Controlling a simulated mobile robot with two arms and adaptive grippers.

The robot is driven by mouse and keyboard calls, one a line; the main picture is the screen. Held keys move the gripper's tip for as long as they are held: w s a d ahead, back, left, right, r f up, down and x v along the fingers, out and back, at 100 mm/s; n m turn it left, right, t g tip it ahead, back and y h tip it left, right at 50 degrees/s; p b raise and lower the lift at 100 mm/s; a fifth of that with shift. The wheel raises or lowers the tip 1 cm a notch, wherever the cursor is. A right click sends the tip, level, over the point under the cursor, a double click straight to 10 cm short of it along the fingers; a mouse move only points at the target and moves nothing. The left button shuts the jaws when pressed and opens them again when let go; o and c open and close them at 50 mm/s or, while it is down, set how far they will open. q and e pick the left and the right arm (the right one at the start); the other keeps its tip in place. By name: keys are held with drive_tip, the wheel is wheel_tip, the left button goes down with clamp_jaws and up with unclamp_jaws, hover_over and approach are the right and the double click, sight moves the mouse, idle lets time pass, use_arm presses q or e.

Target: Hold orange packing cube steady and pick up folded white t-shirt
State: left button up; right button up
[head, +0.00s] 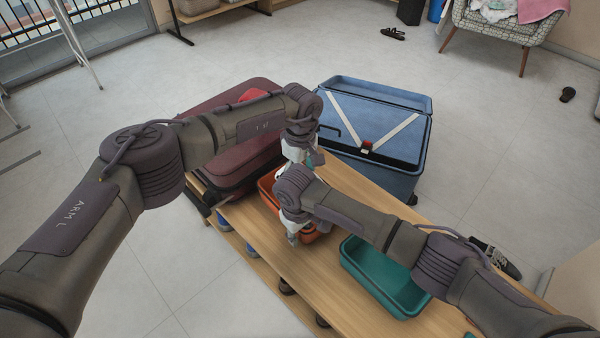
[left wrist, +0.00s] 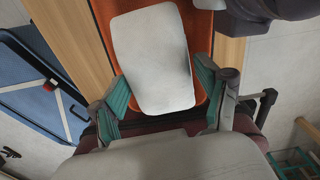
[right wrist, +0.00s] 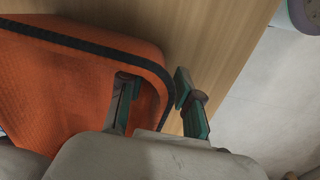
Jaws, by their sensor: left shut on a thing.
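The orange packing cube (head: 266,190) is an open box on the wooden bench, partly hidden by my arms. It also shows in the left wrist view (left wrist: 204,28) and the right wrist view (right wrist: 60,90). The folded white t-shirt (left wrist: 152,55) is a rounded flat bundle over the cube. My left gripper (left wrist: 162,88) is shut on the t-shirt, with a green finger pad on each side of it. My right gripper (right wrist: 158,102) is open at the cube's dark-edged rim, one finger on the inner side and one outside. In the head view the t-shirt is mostly hidden.
An empty teal bin (head: 352,262) sits on the bench (head: 330,300) to the right of my right gripper. A maroon suitcase (head: 215,110) stands behind left, with a red item on it. A blue suitcase (head: 400,155) stands behind right. Shoes lie under the bench.

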wheel_tip(320, 180, up, 12)
drive_tip(key=shift+s+a, duration=0.2)
drive_tip(key=shift+a, duration=0.05)
idle(0.5)
drive_tip(key=shift+s+a, duration=0.1)
